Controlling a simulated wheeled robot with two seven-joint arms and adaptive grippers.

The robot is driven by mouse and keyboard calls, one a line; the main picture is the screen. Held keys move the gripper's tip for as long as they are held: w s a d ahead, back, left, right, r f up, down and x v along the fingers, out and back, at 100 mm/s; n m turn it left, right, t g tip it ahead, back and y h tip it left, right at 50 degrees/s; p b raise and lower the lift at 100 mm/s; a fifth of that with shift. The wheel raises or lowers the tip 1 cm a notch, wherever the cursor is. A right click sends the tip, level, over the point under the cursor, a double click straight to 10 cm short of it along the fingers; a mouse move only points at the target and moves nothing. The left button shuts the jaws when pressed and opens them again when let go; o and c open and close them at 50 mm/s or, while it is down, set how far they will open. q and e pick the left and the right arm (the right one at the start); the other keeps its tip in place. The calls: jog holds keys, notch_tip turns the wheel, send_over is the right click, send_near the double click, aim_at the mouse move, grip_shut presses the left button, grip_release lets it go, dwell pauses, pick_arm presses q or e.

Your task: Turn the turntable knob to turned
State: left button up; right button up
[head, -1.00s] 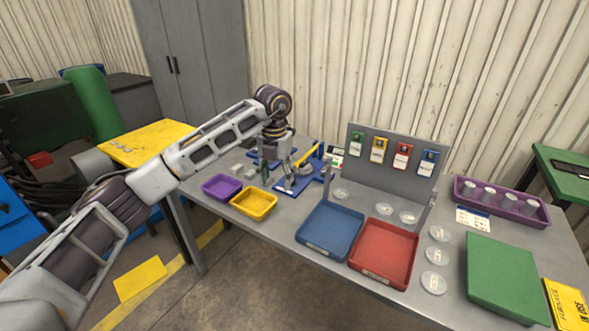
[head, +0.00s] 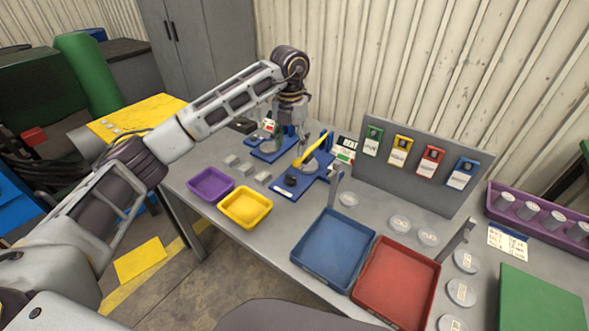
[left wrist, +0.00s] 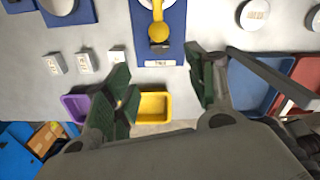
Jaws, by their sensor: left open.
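A blue-based fixture with a yellow arm (head: 311,151) stands near the back of the grey bench, with a dark round knob (head: 291,180) at its front. I take this knob to be the turntable knob. In the left wrist view, the blue base (left wrist: 172,20) is at top centre, with a yellow part and a dark knob-like end (left wrist: 158,32). My right gripper is in neither view.
A purple bin (head: 210,185) and a yellow bin (head: 245,207) stand at the bench's front left edge. Blue (head: 333,250) and red (head: 396,284) trays lie to the right. Small grey blocks (head: 246,170) lie left of the fixture. A grey panel (head: 420,190) with coloured tags stands behind.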

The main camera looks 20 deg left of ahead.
aim_at(291, 180)
pick_arm(q)
jog(key=shift+w+r, duration=0.1)
jog(key=shift+w, duration=0.2)
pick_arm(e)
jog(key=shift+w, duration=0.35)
pick_arm(q)
jog(key=shift+f, duration=6.95)
jog(key=c, duration=1)
jog(key=shift+c, duration=0.2)
